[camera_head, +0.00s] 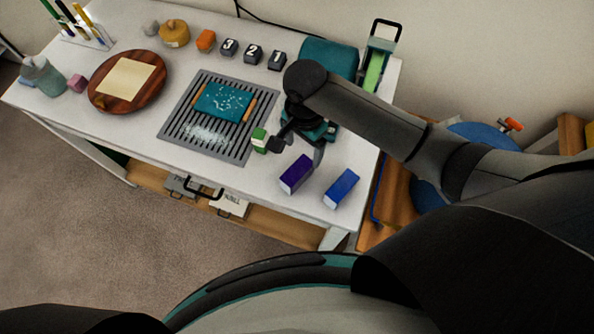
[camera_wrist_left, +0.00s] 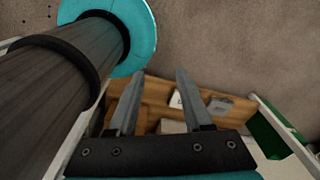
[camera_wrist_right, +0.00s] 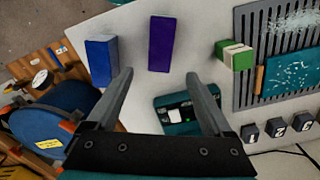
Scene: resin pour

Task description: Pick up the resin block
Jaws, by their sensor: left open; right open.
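Several blocks lie on the white table, and I cannot tell for certain which is the resin block. A purple block (camera_head: 296,174) and a blue block (camera_head: 341,188) lie near the front right edge. A green-and-white block (camera_head: 260,140) sits beside the grate. In the right wrist view the purple block (camera_wrist_right: 161,43) is ahead of the fingertips, the blue block (camera_wrist_right: 101,62) left and the green one (camera_wrist_right: 236,56) right. My right gripper (camera_wrist_right: 160,76) is open and empty above the table. My left gripper (camera_wrist_left: 160,74) is open and empty, away from the blocks.
A grey slotted grate (camera_head: 172,122) carries a speckled teal slab (camera_head: 224,100). A teal device (camera_wrist_right: 205,126) sits under my right gripper. Numbered dark cubes (camera_head: 252,53), a round wooden board (camera_head: 101,98) and a pen rack (camera_head: 88,38) stand farther back. A blue stool (camera_head: 470,135) is at right.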

